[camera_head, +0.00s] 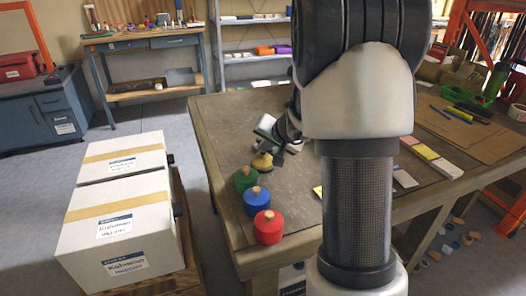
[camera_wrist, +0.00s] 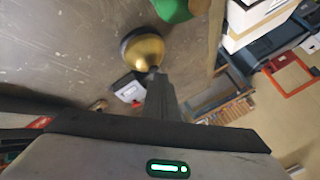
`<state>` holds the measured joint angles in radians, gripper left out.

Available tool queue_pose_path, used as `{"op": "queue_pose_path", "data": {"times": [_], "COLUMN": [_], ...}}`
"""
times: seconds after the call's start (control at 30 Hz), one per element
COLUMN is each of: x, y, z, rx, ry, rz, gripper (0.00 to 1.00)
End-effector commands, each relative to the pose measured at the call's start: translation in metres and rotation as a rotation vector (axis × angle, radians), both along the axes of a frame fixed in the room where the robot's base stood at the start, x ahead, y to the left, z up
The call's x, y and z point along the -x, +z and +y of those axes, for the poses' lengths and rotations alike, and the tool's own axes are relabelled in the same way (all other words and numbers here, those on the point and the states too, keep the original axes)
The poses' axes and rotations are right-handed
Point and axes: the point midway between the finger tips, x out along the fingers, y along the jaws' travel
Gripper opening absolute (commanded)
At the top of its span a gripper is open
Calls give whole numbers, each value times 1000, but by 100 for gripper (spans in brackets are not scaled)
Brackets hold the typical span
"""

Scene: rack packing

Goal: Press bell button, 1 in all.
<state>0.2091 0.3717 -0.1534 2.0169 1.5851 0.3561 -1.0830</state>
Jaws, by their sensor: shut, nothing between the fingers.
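A gold, dome-shaped bell (camera_head: 262,161) stands near the left edge of the wooden worktable (camera_head: 300,110). In the wrist view the bell (camera_wrist: 142,48) shows as a shiny gold dome on a dark base. My gripper (camera_head: 276,158) is shut and empty, close beside the bell. In the wrist view its fingertips (camera_wrist: 154,74) overlap the near edge of the dome. I cannot tell whether they touch it. The bell's top button is not clearly visible.
Green (camera_head: 246,179), blue (camera_head: 256,201) and red (camera_head: 268,227) round containers with wooden knobs line the table's left edge, in front of the bell. White boxes (camera_head: 120,235) stand on a pallet at left. Sticky-note pads (camera_head: 440,163) and cardboard lie at the table's right.

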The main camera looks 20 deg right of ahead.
Motion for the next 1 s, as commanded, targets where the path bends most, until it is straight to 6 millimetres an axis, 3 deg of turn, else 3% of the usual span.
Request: {"op": "queue_pose_path", "data": {"times": [0.37,0.73,1.0], "x": [0,0,0], "y": [16,18,45], "z": [0,0,0], "rx": [0,0,1], "ry": [1,0,1], "rz": [1,0,0], "gripper": [0,0,0]}}
